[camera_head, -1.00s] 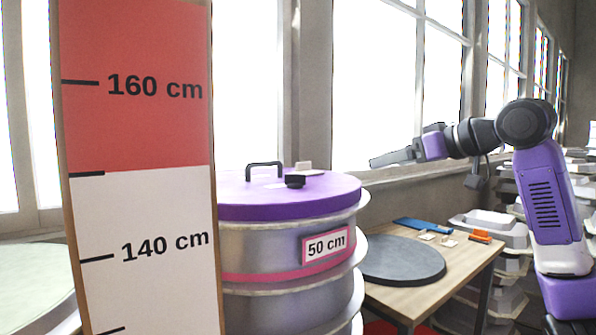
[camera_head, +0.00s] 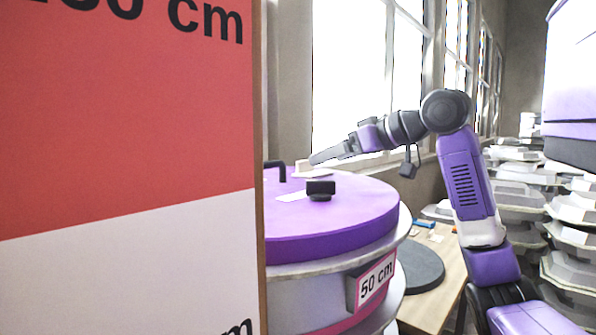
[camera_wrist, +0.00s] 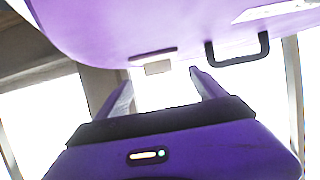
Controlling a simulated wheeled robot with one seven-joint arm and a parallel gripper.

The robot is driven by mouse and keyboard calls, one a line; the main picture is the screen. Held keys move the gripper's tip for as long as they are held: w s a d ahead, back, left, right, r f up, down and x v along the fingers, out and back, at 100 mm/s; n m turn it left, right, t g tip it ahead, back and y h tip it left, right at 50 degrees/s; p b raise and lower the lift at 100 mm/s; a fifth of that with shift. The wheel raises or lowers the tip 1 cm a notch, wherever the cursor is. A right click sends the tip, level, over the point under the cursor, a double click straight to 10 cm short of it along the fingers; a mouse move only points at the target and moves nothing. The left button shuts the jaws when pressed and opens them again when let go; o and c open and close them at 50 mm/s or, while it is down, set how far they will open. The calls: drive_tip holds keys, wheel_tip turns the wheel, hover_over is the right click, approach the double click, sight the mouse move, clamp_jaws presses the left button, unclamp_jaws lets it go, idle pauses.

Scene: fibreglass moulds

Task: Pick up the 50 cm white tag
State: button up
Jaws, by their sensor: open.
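A white plate reading "50 cm" (camera_head: 375,284), edged in pink, is on the side of a round drum with a purple lid (camera_head: 345,225). A small pale block (camera_head: 301,169) stands on the lid's far part; it also shows in the wrist view (camera_wrist: 158,68), below a dark bar. A flat white piece (camera_head: 291,197) lies on the lid. I cannot tell which of these is the tag. My gripper (camera_head: 312,160) is open and empty at the lid's far edge, its fingertips close to the pale block. In the wrist view my gripper (camera_wrist: 160,80) points towards the block.
A tall red-and-white measuring board (camera_head: 130,150) blocks the left foreground. A black knob (camera_head: 320,190) and black handle (camera_head: 276,172) rise from the lid. A wooden table (camera_head: 440,270) with a grey disc (camera_head: 420,268) is behind. Stacked pale moulds (camera_head: 570,235) stand at right.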

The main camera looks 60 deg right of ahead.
sight(307, 165)
drive_tip(key=p+x, duration=0.1)
drive_tip(key=x, duration=0.3)
drive_tip(key=p+x, duration=0.1)
drive_tip(key=x, duration=0.1)
drive_tip(key=shift+w+d+r+p, duration=0.25)
drive_tip(key=shift+w+d+p, duration=0.1)
drive_tip(key=shift+w+d, duration=0.05)
drive_tip(key=shift+w+f, duration=0.25)
drive_tip(key=shift+w, duration=0.1)
drive_tip(key=c, duration=1.5)
